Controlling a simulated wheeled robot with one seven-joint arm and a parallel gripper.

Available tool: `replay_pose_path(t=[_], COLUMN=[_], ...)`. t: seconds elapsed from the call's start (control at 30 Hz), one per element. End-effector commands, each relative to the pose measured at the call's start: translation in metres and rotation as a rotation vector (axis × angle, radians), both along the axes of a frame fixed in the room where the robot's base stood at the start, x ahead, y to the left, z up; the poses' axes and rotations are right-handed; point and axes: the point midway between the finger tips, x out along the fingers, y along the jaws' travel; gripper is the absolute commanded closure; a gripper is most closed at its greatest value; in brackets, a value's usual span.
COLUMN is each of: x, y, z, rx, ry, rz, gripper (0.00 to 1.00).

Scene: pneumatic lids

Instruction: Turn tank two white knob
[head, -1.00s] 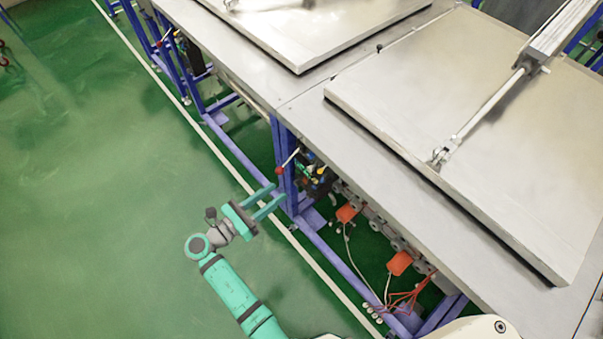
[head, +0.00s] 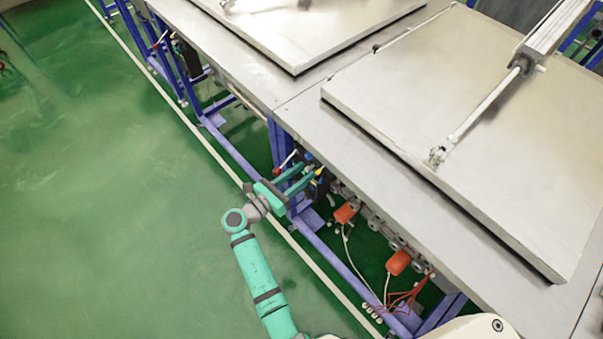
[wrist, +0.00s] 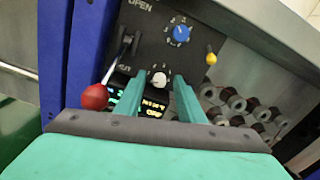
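The white knob (wrist: 159,79) is on a dark control panel (wrist: 150,45), below a blue dial (wrist: 177,35) in the wrist view. My gripper (wrist: 158,82) is open, with its two green fingers pointing at the panel on either side of the white knob in the picture. I cannot tell whether the fingertips reach the knob. In the head view my gripper (head: 301,175) is at the panel under the table edge. The panel is mostly hidden there and the white knob cannot be made out.
A red-ball lever (wrist: 95,97) is left of the fingers, and a yellow-tipped switch (wrist: 211,58) is to the right. A lit display (wrist: 153,103) sits below the knob. Blue frame legs (head: 277,140) stand beside the panel. Two orange boxes (head: 398,262) are under the metal table (head: 300,104).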

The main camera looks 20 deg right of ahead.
Motion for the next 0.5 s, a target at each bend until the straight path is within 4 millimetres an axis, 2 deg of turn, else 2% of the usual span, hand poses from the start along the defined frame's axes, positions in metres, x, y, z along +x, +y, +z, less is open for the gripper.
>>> replay_pose_path(t=[0.27,0.4,0.5], x=[0.0005,0.0005,0.0004], y=[-0.0009,-0.0007,-0.0006], z=[0.0,0.0,0.0], rx=[0.0,0.0,0.0], ry=[0.0,0.0,0.0], rz=[0.001,0.001,0.001], gripper=[0.65,0.98,1.0])
